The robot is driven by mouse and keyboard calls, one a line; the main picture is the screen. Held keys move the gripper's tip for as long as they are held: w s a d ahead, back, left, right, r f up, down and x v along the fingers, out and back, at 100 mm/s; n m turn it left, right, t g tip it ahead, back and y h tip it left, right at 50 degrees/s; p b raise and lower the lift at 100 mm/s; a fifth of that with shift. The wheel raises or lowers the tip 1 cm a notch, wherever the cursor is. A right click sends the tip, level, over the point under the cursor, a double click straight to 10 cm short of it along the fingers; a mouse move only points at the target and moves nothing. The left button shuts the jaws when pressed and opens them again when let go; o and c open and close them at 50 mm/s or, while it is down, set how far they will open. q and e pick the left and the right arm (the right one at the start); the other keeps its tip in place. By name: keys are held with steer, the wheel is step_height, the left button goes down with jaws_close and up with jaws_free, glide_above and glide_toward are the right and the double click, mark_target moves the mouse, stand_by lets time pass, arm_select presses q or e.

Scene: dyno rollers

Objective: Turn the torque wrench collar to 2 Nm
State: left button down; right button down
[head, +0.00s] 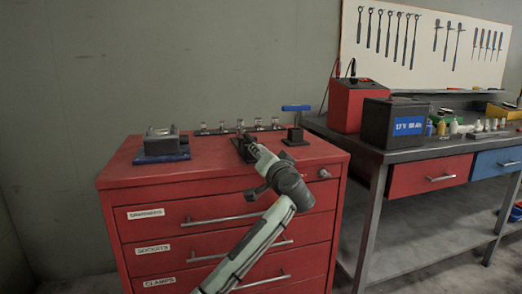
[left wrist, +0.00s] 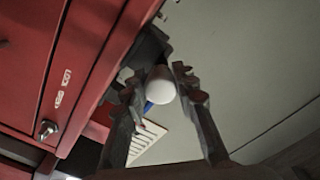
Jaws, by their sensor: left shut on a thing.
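My left gripper (head: 245,148) is over the top of the red tool cabinet, at a dark fixture near the middle. In the left wrist view, its two fingers (left wrist: 158,84) stand on either side of a white rounded piece, and it is shut on this piece (left wrist: 161,86). The piece looks like the end of the torque wrench or its collar; I cannot tell which. A dark block (left wrist: 152,48) sits behind it. The fingers and arm hide most of the wrench in the head view, and no scale reading is legible. My right gripper is not in view.
The red cabinet (head: 200,178) has labelled drawers. On its top are a grey block on a blue base (head: 163,145) at left, a blue-handled T-shaped tool (head: 296,110) at right and a row of small sockets (head: 240,126) behind. A workbench (head: 375,152) stands to the right.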

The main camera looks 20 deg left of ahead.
arm_select(q)
steer(key=m, duration=0.2)
steer(key=shift+m, duration=0.4)
steer(key=shift+r+m, duration=0.1)
steer(key=shift+m, duration=1.8)
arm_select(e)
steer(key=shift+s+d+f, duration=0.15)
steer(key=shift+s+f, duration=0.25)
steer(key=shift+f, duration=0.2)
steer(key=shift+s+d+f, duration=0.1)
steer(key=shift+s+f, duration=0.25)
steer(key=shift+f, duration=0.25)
arm_select(q)
steer(key=c, duration=1.2)
jaws_free()
steer(key=shift+o, duration=0.2)
steer(key=shift+s, duration=0.1)
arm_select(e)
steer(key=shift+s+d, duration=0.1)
arm_select(q)
steer(key=v, duration=1.2)
